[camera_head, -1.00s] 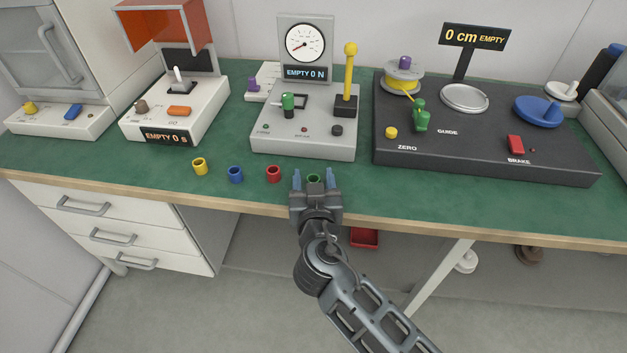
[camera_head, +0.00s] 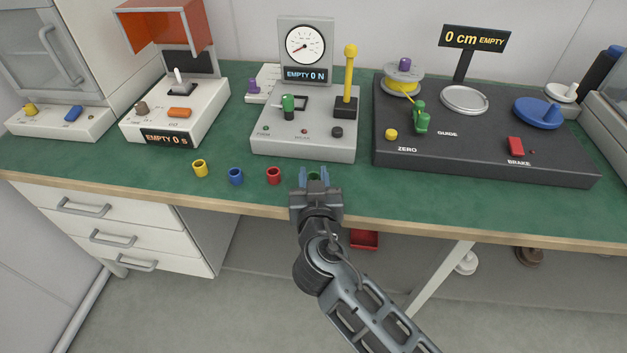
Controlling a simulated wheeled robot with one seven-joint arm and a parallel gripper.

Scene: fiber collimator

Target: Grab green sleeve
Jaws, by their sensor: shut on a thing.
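The green sleeve (camera_head: 314,175) stands on the green bench top near its front edge, at the right end of a row of small sleeves. Only a bit of it shows between the blue fingers of my gripper (camera_head: 314,174). The fingers are shut on the sleeve, one on its left and one on its right. My gripper's body hides the sleeve's lower part, so I cannot tell whether it is lifted off the bench.
A red sleeve (camera_head: 273,175), a blue sleeve (camera_head: 236,175) and a yellow sleeve (camera_head: 200,168) stand to the left. Behind are a grey gauge station (camera_head: 303,145) and a black spool station (camera_head: 480,165). Bare bench top lies right of my gripper.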

